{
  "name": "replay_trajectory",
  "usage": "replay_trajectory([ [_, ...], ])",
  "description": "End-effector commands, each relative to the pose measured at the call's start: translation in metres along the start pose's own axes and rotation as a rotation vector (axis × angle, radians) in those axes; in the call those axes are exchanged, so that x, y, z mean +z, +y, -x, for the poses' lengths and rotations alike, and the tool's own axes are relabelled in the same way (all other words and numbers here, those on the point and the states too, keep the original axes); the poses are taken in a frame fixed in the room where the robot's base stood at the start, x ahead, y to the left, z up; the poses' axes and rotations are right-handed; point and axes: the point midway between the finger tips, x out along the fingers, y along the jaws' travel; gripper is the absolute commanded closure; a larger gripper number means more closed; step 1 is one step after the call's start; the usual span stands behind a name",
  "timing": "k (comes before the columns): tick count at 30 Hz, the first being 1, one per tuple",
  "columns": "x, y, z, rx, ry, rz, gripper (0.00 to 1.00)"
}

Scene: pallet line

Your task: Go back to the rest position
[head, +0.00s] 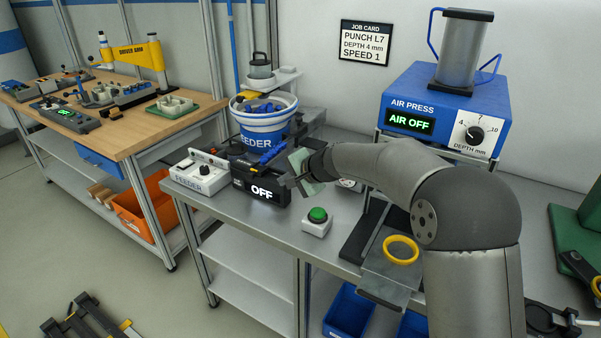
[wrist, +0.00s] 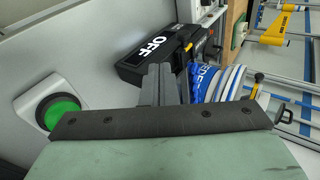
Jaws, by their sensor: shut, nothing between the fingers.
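My gripper (head: 287,182) is shut and empty in the head view, in front of the black box with the OFF display (head: 262,191). In the wrist view the fingers of my gripper (wrist: 158,72) are together, pointing toward the same box (wrist: 150,55). I cannot tell whether the fingertips touch the box. The green push button (head: 317,215) stands to the right of the gripper and shows at the left in the wrist view (wrist: 58,112).
The feeder bowl (head: 262,124) with blue parts and the white feeder control box (head: 201,176) are close by. The blue air press (head: 440,105) reads AIR OFF. A yellow ring (head: 401,249) lies on a plate beneath my arm. A wooden workbench (head: 150,128) stands at left.

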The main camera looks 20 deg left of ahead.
Motion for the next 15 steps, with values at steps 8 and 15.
replay_trajectory([
  [8,-0.003,0.009,0.022,0.029,0.008,0.025,1.00],
  [15,0.007,0.091,0.148,0.257,0.024,0.180,1.00],
])
